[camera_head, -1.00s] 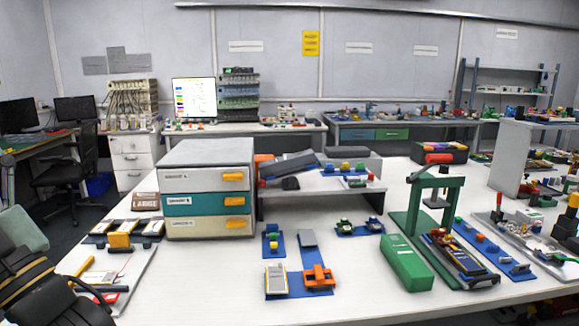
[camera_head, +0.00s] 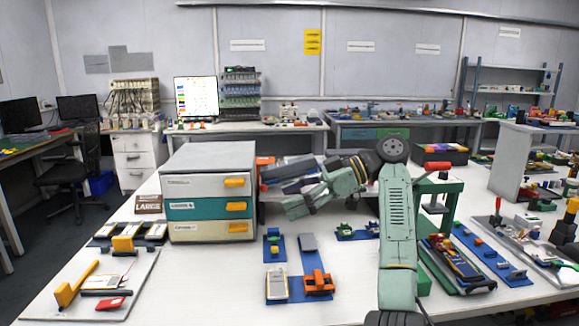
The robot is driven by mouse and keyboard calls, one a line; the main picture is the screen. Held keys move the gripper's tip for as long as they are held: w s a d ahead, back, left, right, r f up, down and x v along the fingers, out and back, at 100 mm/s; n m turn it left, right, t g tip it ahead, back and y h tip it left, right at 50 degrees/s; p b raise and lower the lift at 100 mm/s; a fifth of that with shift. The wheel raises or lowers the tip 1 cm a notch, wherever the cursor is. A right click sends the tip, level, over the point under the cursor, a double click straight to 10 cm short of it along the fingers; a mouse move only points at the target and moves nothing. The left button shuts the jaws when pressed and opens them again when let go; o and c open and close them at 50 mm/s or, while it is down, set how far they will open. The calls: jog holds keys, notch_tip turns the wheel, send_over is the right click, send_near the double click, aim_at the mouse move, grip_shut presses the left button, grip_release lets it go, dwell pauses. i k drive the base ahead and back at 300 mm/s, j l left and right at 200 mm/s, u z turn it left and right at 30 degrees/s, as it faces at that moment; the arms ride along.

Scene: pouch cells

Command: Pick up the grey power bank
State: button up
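A small flat grey block (camera_head: 308,242), which may be the grey power bank, lies at the back of a blue mat (camera_head: 297,296) at the front centre of the table. A larger dark grey slab (camera_head: 284,170) leans on the low riser behind, partly hidden by my arm; I cannot tell for certain which is the power bank. My gripper (camera_head: 291,198) is in the air before the riser, pointing left, above and behind the small grey block in the picture. Its fingers look apart, with nothing seen between them.
A drawer unit (camera_head: 209,158) stands left of my gripper. A white device (camera_head: 277,283) and an orange clamp (camera_head: 318,282) are on the blue mat. A green press stand (camera_head: 452,200) is at right, partly behind my arm. Bare table shows at front left centre.

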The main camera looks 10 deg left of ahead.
aim_at(292, 168)
jog(key=i+l, duration=0.15)
jog(key=i, duration=0.35)
jog(key=i+l, duration=0.15)
jog(key=i, duration=0.3)
jog(key=i+l, duration=0.15)
jog(key=i, duration=0.35)
